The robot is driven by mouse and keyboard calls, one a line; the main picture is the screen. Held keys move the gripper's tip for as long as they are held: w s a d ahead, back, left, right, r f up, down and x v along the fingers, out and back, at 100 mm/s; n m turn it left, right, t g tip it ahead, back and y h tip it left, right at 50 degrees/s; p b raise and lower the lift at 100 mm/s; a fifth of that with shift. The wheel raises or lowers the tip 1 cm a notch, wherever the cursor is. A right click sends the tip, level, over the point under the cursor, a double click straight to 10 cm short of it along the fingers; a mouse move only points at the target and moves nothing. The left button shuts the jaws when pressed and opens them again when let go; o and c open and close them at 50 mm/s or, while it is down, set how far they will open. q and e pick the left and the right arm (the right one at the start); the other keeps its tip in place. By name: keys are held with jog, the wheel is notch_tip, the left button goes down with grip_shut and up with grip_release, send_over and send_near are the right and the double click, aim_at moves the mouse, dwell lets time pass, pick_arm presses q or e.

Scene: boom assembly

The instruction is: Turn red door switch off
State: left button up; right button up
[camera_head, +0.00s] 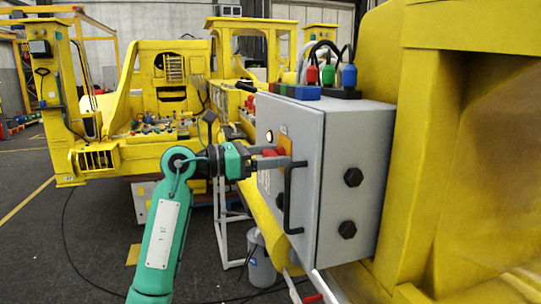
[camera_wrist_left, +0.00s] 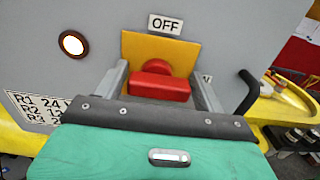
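The red door switch (camera_wrist_left: 160,85) sits on a yellow plate (camera_wrist_left: 140,48) on the door of a grey box. Its bar lies level in the left wrist view. An OFF label (camera_wrist_left: 165,25) is above it, and a label at its right is mostly hidden by a finger. My left gripper (camera_wrist_left: 160,88) is at the door with one finger on each side of the bar, very close to its ends; I cannot tell whether they touch. In the head view the left gripper (camera_head: 272,157) reaches the switch from the left. My right gripper is not in view.
The grey box (camera_head: 350,140) has a black door handle (camera_head: 290,200) just right of the left gripper. A lit round lamp (camera_wrist_left: 73,43) is left of the switch. Yellow machine structure (camera_head: 425,140) stands right of the box. Open floor lies at the left.

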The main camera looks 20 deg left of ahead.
pick_arm(q)
jog(key=c, duration=0.6)
jog(key=shift+n, duration=0.3)
jog(key=n+p, duration=0.1)
jog(key=n, duration=0.1)
jog(key=n+p, duration=0.1)
jog(key=n, duration=0.1)
jog(key=shift+w+a+r+n, duration=0.1)
jog(key=shift+a+r+n, duration=0.05)
jog(key=shift+n, duration=0.15)
jog(key=n+p, duration=0.2)
jog(key=n, duration=0.1)
jog(key=shift+w+r+p, duration=0.1)
jog(key=shift+p, duration=0.3)
jog(key=n+p, duration=0.7)
jog(key=shift+w+a, duration=0.15)
jog(key=n+p, duration=0.2)
jog(key=shift+p, duration=0.3)
jog(key=shift+f+n, duration=0.25)
jog(key=shift+n, duration=0.25)
